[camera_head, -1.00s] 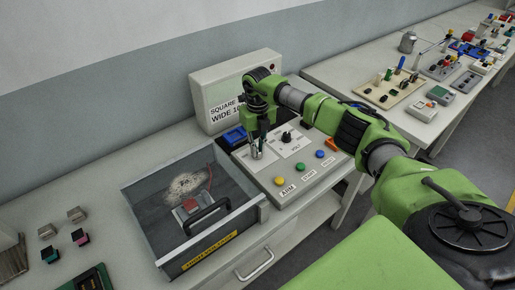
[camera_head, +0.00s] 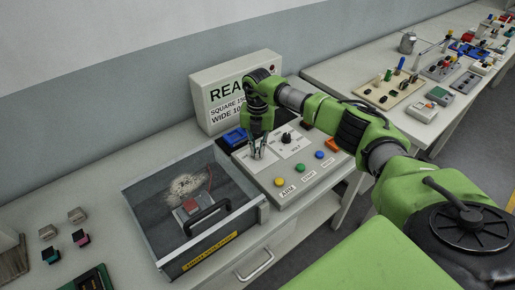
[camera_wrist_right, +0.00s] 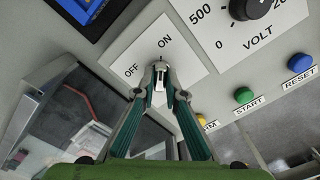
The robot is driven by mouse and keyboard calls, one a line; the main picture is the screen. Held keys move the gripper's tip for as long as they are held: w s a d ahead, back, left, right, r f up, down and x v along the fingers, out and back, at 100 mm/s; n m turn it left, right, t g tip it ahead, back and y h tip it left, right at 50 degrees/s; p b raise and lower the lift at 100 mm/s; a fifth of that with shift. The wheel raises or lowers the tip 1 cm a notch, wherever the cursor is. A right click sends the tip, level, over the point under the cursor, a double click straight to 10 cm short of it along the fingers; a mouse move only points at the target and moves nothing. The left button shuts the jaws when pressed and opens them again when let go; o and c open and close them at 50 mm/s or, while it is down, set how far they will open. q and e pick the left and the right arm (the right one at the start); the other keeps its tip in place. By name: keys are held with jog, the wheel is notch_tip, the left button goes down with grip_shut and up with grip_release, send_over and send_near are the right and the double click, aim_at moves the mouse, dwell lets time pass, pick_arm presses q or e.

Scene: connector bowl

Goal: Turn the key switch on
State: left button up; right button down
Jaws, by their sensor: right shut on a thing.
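The key switch has a white plate (camera_wrist_right: 135,45) marked OFF and ON on the sloped grey control panel (camera_head: 310,178). My right gripper (camera_wrist_right: 160,72) is over this plate with its fingertips closed on the small key, which is mostly hidden between them. The fingertips sit just below the ON label and right of OFF in the right wrist view. In the head view the right gripper (camera_head: 258,152) points down at the panel's left part. The exact angle of the key cannot be told. My left gripper is not in view.
A VOLT dial (camera_wrist_right: 248,6) and blue, green and yellow buttons sit beside the switch. A display box (camera_head: 238,95) reading "REA", partly covered by my arm, stands behind.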

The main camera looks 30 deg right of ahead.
aim_at(258, 150)
jog(key=shift+w+r, duration=0.1)
dwell(0.3)
jog(key=c, duration=2.1)
grip_release()
notch_tip(258, 150, up, 12)
jog(key=shift+f, duration=0.1)
